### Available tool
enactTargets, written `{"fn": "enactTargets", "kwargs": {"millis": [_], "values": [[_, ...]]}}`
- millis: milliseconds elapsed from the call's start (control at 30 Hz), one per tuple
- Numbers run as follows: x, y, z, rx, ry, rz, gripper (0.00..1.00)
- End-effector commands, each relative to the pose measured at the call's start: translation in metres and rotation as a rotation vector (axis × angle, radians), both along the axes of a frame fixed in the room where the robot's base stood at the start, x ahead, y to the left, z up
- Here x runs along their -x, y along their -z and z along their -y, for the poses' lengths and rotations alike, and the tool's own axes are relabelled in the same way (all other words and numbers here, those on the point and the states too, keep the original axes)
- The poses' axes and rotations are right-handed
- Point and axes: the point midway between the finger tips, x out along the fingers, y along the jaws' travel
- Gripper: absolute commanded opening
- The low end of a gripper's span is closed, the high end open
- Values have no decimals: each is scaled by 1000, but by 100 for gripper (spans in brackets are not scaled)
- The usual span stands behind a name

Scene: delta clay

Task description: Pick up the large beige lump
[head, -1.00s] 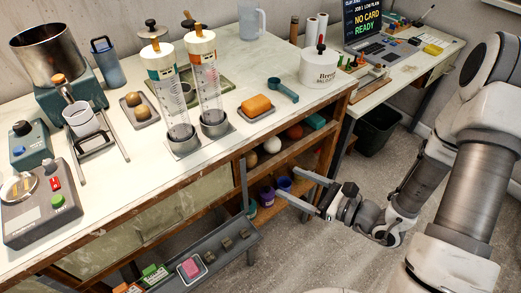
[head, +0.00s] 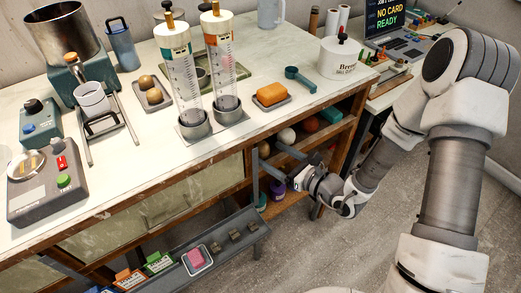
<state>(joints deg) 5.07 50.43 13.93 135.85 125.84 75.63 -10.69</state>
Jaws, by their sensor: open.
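A cream-beige lump (head: 287,135) sits on the upper open shelf under the bench. A smaller-looking tan lump (head: 264,149) shows left of it, partly hidden by the shelf post. I cannot tell their true sizes. My gripper (head: 268,153) is open and empty at the shelf opening, its two fingers pointing left. The fingers are just below and in front of the beige lump; I cannot tell whether they touch anything.
On the shelf to the right are a red-brown lump (head: 311,124) and a teal block (head: 331,112). A purple container (head: 278,190) stands on the lower shelf. A grey rack (head: 225,243) juts out below. Wooden posts frame the opening. Floor at right is clear.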

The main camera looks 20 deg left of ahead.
Motion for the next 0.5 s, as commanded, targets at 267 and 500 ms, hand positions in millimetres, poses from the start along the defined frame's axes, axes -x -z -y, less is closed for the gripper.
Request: {"fn": "enactTargets", "kwargs": {"millis": [267,500], "values": [[-16,12,-35,-1,-3,3,85],[-21,12,-43,0,0,0,85]]}}
